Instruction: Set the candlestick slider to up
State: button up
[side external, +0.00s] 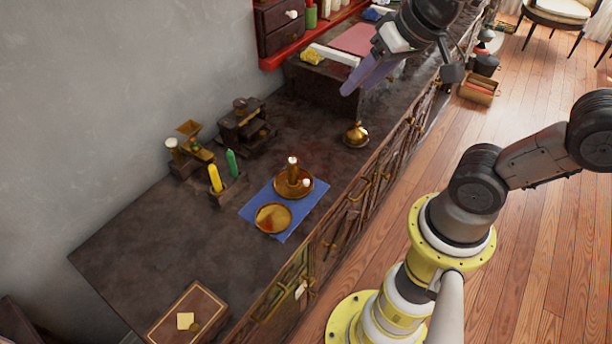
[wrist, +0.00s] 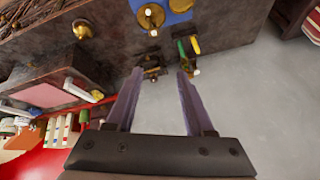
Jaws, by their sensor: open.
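The brass candlestick (side external: 293,178) stands upright on its round dish, with a whitish top. A small pale knob (side external: 306,182) shows at its right side; I cannot tell its slider height. In the wrist view the candlestick (wrist: 150,14) is at the top edge. My gripper (side external: 347,91), with purple fingers, is above the counter, up and to the right of the candlestick and well apart from it. In the wrist view my gripper (wrist: 160,72) is open, with nothing held between the fingers.
The candlestick's dish rests on a blue mat (side external: 256,207) beside a brass plate (side external: 272,218). A brass bell-shaped object (side external: 356,135) stands near the counter's edge. Yellow (side external: 215,179) and green (side external: 232,163) candles stand left. The near-left counter has free room.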

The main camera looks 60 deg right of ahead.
jog(key=w+f+m+g, duration=0.2)
jog(key=w+f, duration=0.2)
jog(key=w, duration=0.4)
jog(key=m+g, duration=0.2)
jog(key=g, duration=0.2)
send_over(306, 180)
notch_tip(306, 180, down, 17)
notch_tip(306, 180, down, 14)
jog(key=shift+r, duration=0.25)
grip_shut()
dwell(0.4)
